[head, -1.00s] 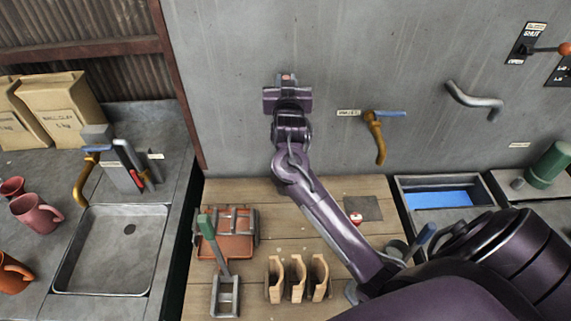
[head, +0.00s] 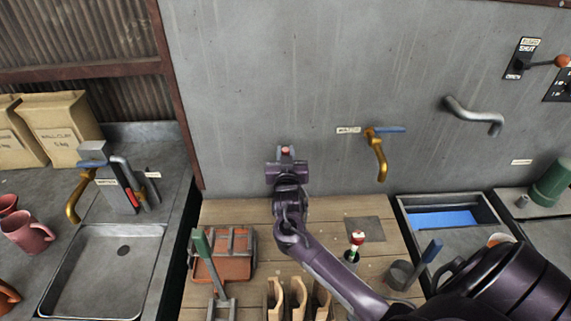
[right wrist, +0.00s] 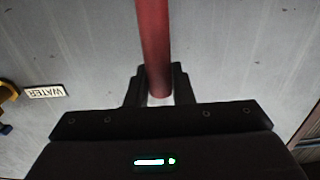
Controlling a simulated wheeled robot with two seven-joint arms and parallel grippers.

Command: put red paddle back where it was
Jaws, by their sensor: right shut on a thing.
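My right gripper (head: 286,167) is near the grey back wall, above the wooden table. In the right wrist view its fingers (right wrist: 158,88) are shut on a red bar (right wrist: 152,45), which I take to be the red paddle. Only the bar's lower end and shaft show there; its far end is out of the frame. In the head view only a small red spot (head: 287,150) shows at the gripper's tip, and the rest is hidden. My left gripper is not in view.
A brass tap (head: 377,160) juts from the wall at right. A sink (head: 65,272) stands left.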

